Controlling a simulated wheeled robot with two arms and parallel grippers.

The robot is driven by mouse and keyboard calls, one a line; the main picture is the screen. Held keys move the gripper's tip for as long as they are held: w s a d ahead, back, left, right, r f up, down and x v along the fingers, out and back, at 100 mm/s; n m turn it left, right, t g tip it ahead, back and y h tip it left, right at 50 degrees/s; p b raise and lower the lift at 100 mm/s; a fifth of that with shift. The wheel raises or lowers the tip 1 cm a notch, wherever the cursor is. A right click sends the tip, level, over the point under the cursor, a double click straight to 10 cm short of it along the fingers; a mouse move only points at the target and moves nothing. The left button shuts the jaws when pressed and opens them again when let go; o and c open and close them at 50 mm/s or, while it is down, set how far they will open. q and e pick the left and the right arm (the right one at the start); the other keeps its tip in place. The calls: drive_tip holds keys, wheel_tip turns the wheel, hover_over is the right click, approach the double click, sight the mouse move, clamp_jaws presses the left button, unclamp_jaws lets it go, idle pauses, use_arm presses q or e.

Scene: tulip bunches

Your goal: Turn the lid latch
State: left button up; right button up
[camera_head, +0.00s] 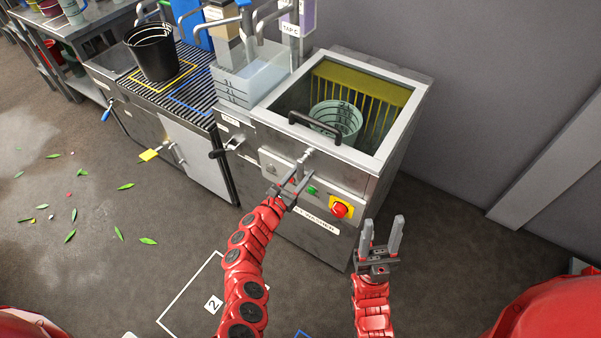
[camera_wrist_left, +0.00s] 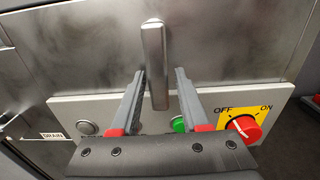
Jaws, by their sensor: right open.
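The lid latch (camera_head: 304,156) is a short metal bar on the front of the washer (camera_head: 405,90), just below its top rim. In the left wrist view the latch (camera_wrist_left: 154,65) stands upright. My left gripper (camera_head: 294,180) is at the latch. In the left wrist view its two fingers (camera_wrist_left: 157,85) are apart, one on each side of the bar, with a small gap showing; firm contact is not visible. A black lid handle (camera_head: 315,127) lies near the front rim. My right gripper (camera_head: 382,237) is open and empty, pointing up, right of the washer front.
Below the latch are a green button (camera_wrist_left: 180,124) and a red knob (camera_wrist_left: 243,128) on a yellow OFF/ON plate. A grey bucket (camera_head: 340,117) is inside the washer. A black bucket (camera_head: 152,50) stands on the ribbed counter at left. Floor in front is mostly clear.

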use_arm(q)
drive_tip(key=shift+o, duration=0.5)
drive_tip(key=shift+s+a+r, duration=0.15)
drive_tip(key=shift+s+a, duration=0.15)
drive_tip(key=shift+a, duration=0.05)
drive_tip(key=v, duration=1.6)
drive_tip(key=shift+s, duration=0.3)
drive_tip(key=shift+a, duration=0.1)
